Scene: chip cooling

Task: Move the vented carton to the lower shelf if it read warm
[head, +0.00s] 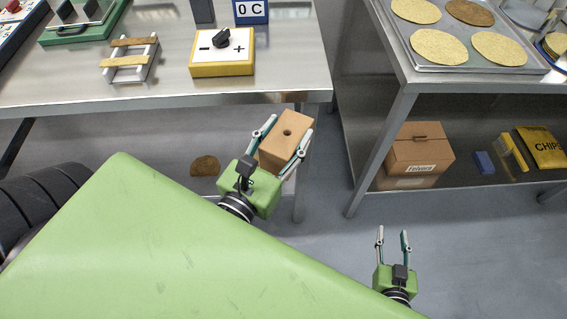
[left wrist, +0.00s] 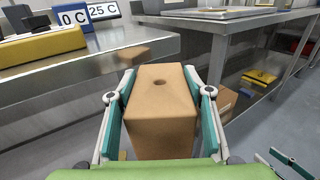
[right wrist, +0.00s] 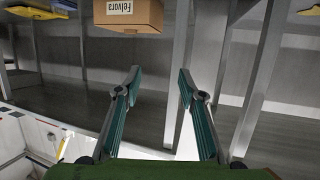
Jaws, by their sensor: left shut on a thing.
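The vented carton (head: 284,143) is a small brown box with one round hole in its top face. My left gripper (head: 286,136) is shut on it, with a finger along each side. The carton is in the air in front of the left table's edge, and it fills the middle of the left wrist view (left wrist: 161,105). My right gripper (head: 392,236) is open and empty above the floor, and its spread fingers show in the right wrist view (right wrist: 158,85). The lower shelf (head: 135,150) under the left table is partly hidden by my body.
The left table (head: 150,95) holds a yellow dial box (head: 222,68), a "0 C" sign (head: 251,12) and a small rack (head: 130,58).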

